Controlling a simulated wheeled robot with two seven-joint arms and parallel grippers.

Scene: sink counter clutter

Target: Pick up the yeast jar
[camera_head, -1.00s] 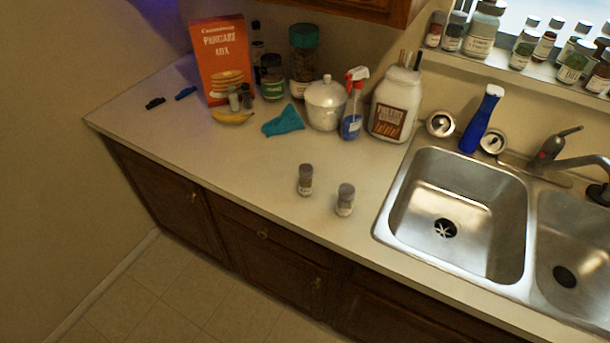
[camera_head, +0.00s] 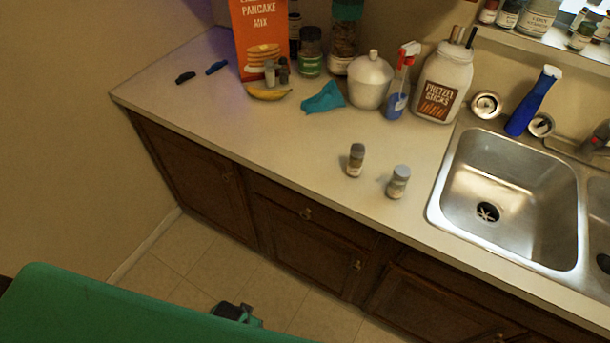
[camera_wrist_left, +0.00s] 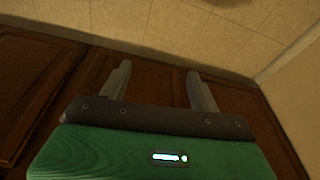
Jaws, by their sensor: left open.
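Two small jars stand upright near the counter's front edge, left of the sink. One has a dark lid (camera_head: 356,160) and the other, to its right, has a grey lid (camera_head: 398,182). Their labels are too small to read, so I cannot tell which is the yeast jar. My left gripper (camera_wrist_left: 160,88) is open and empty in the left wrist view, with cabinet doors and floor beyond it. In the head view, my green left arm is at the lower left, below counter height and apart from the jars. My right gripper is not in view.
Behind the jars stand a pancake mix box (camera_head: 262,40), a banana (camera_head: 268,94), a teal cloth (camera_head: 323,98), a white lidded pot (camera_head: 370,82), a spray bottle (camera_head: 397,100) and a pretzel jar (camera_head: 442,85). The sink (camera_head: 436,212) is to the right. The front left counter is clear.

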